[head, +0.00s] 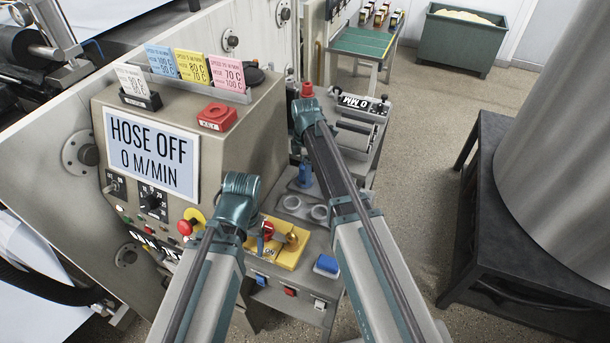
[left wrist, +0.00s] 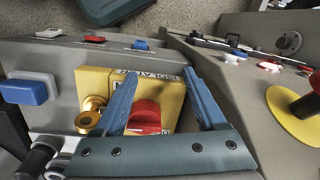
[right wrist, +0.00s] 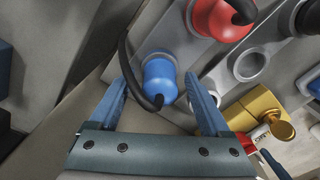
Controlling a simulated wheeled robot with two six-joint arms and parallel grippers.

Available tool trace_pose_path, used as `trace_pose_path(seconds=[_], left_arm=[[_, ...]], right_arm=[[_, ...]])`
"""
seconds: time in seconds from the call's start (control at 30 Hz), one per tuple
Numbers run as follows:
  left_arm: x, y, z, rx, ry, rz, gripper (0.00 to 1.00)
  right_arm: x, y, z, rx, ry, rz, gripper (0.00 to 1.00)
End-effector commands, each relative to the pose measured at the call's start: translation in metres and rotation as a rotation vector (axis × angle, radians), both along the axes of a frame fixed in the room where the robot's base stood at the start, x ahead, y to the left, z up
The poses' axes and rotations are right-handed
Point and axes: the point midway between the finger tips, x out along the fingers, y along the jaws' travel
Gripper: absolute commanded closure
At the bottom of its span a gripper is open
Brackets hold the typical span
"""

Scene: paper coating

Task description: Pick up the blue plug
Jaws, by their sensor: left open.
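The blue plug (right wrist: 160,78) stands in the right wrist view with a dark cable looping beside it. In the head view the blue plug (head: 304,175) is on the grey panel, left of my right forearm. My right gripper (right wrist: 156,66) is open, its fingers apart on either side of the plug in that view; contact cannot be told. In the head view its fingers are hidden behind the wrist. My left gripper (left wrist: 152,64) is open over the yellow plate (left wrist: 92,85), with the red switch (left wrist: 147,113) between its fingers in the left wrist view.
A red plug (right wrist: 222,14) and an empty grey socket ring (right wrist: 247,64) are close to the blue plug. A brass padlock (right wrist: 265,115) is at lower right. The control console (head: 250,140) rises on the left. Open floor (head: 425,150) lies on the right.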

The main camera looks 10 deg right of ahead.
Motion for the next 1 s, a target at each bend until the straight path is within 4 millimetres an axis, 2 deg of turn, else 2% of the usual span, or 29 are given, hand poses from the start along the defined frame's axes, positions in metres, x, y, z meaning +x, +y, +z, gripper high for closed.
trace_pose_path(seconds=[0.03,0.07,0.43,0.77,1.0], left_arm=[[0.000,0.000,0.000,0.000,0.000,0.000,0.27],[0.000,0.000,0.000,0.000,0.000,0.000,0.27],[0.000,0.000,0.000,0.000,0.000,0.000,0.27],[0.000,0.000,0.001,0.000,0.000,0.000,0.27],[0.000,0.000,0.016,0.000,0.000,0.000,0.27]], right_arm=[[0.000,0.000,0.000,0.000,0.000,0.000,0.28],[0.000,0.000,0.000,0.000,0.000,0.000,0.33],[0.000,0.000,0.000,0.000,0.000,0.000,0.99],[0.000,0.000,0.001,0.000,0.000,0.000,1.00],[0.000,0.000,0.016,0.000,0.000,0.000,1.00]])
